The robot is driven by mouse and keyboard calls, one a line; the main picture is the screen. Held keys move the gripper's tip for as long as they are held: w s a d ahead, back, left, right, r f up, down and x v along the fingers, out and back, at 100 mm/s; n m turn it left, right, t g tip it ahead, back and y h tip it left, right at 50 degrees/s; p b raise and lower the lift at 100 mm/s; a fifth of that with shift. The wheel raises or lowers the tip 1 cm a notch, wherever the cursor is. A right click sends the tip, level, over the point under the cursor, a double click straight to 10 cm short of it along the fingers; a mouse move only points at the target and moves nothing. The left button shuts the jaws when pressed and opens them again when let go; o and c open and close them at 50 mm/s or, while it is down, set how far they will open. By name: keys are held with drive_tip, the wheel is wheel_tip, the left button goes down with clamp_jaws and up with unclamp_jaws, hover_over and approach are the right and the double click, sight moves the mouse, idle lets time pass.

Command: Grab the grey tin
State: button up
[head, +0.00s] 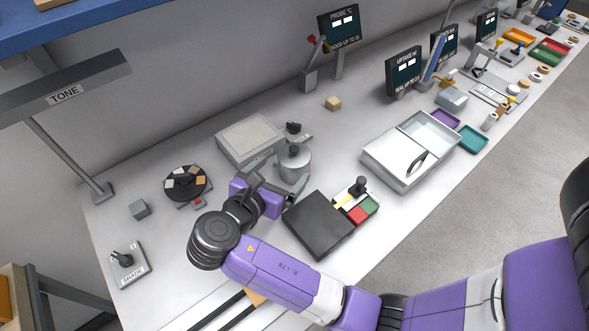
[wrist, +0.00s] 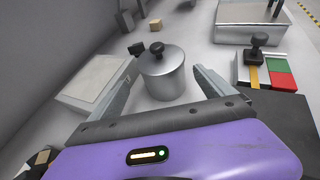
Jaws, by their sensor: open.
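The grey tin (head: 294,163) is a round metal can with a dark knob on its lid, standing upright on the long bench. In the wrist view the tin (wrist: 162,80) stands between and just ahead of my two open fingers. My gripper (wrist: 160,95) is open and empty. In the head view my gripper (head: 278,190) is beside the tin on its near left side, with one finger close to its lower front. Whether a finger touches the tin I cannot tell.
A flat grey box (head: 250,138) lies behind the tin to the left. A black slab (head: 318,225) lies in front, near a stamp (head: 359,186) and coloured pads (head: 358,214). A white lidded case (head: 395,165) stands to the right. A small beige cube (head: 333,103) sits behind.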

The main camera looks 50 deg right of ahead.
sight(294, 162)
drive_tip(key=shift+s+x, duration=0.15)
drive_tip(key=shift+x, duration=1.6)
drive_tip(key=shift+s+x, duration=0.15)
drive_tip(key=shift+x, duration=1.6)
drive_tip(key=shift+f, duration=0.2)
drive_tip(key=c, duration=1.3)
drive_tip(key=shift+c, duration=0.8)
drive_tip(key=shift+r, duration=0.15)
